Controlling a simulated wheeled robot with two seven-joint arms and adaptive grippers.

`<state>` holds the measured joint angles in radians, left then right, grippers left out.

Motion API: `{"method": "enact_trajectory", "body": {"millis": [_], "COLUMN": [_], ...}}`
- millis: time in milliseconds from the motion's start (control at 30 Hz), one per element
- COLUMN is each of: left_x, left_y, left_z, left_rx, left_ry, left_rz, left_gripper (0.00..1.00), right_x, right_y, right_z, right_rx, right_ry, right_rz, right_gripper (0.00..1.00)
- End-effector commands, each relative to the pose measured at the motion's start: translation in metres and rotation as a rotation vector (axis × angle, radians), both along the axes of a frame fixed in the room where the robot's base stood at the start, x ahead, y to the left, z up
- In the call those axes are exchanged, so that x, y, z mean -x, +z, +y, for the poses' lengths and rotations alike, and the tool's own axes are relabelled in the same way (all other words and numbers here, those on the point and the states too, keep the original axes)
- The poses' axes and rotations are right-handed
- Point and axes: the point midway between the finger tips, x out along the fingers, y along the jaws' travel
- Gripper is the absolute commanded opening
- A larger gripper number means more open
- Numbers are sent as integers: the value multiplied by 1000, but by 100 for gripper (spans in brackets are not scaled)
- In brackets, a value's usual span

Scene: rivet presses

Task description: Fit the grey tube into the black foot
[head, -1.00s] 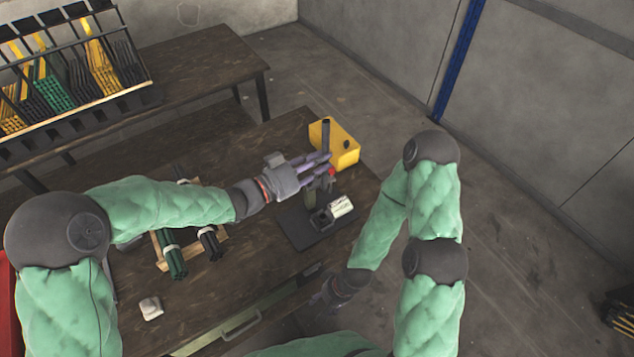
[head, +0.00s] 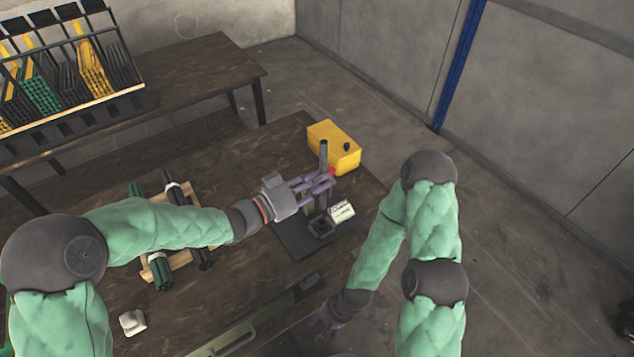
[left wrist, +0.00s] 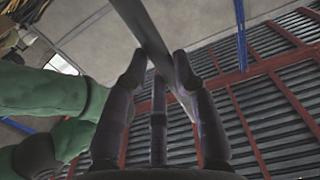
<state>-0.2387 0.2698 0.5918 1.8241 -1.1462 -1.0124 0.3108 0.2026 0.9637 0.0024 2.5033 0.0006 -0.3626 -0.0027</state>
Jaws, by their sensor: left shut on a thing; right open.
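My left gripper (head: 320,183) is shut on the grey tube (head: 323,155) and holds it roughly upright over the press. In the left wrist view the tube (left wrist: 150,35) runs between the fingers. The black foot (head: 321,228) appears as a small dark socket on the black base plate (head: 292,238), just below the gripper. The tube's lower end is hidden by the fingers and the press, so I cannot tell whether it touches the foot. My right gripper (head: 330,316) is open, low at the table's front edge, dark and small in view.
A yellow box (head: 333,148) stands behind the press, and a white labelled block (head: 341,212) sits beside the foot. A wooden rack (head: 180,258) with green and black tubes lies to the left. A small white piece (head: 132,322) lies at the front left.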

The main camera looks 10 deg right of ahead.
Motion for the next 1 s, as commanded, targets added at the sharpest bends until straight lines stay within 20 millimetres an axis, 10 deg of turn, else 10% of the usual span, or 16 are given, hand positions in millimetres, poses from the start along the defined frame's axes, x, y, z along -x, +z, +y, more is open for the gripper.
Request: {"method": "enact_trajectory", "body": {"millis": [1000], "left_x": [0], "left_y": [-55], "left_z": [1], "left_rx": [1], "left_ry": [-3], "left_rz": [0], "left_gripper": [0], "right_x": [0], "right_y": [-38], "right_z": [0], "right_rx": [0], "right_ry": [0], "right_rz": [0], "right_gripper": [57]}}
